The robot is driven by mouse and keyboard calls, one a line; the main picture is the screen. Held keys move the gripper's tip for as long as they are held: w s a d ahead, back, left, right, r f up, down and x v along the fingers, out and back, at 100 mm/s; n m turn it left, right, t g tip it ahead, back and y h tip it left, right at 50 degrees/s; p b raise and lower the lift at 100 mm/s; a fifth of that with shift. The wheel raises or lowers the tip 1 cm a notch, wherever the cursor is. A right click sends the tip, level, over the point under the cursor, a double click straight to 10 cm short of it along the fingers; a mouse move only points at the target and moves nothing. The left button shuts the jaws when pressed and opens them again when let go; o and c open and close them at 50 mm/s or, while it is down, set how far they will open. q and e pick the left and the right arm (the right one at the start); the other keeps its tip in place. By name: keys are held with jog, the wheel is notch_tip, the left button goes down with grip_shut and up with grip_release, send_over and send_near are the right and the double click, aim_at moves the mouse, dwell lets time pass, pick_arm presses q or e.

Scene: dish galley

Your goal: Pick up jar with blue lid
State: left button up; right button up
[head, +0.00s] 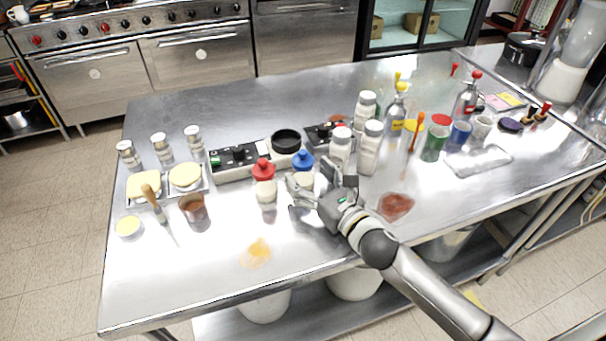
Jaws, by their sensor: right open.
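The jar with the blue lid (302,161) stands on the steel table, its pale body partly hidden by my right gripper. My right gripper (313,181) is open, with its fingers close around the jar's body below the lid. From this angle I cannot tell whether the fingers touch it. My left gripper is not in view.
A red-lidded jar (264,172) stands just left of the blue-lidded one. White-capped shakers (341,145) stand close behind on the right. A black-rimmed bowl (286,141) is behind. Orange and red spills (257,252) lie in front.

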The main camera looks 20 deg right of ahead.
jog(key=shift+x, duration=1.2)
jog(key=c, duration=1.3)
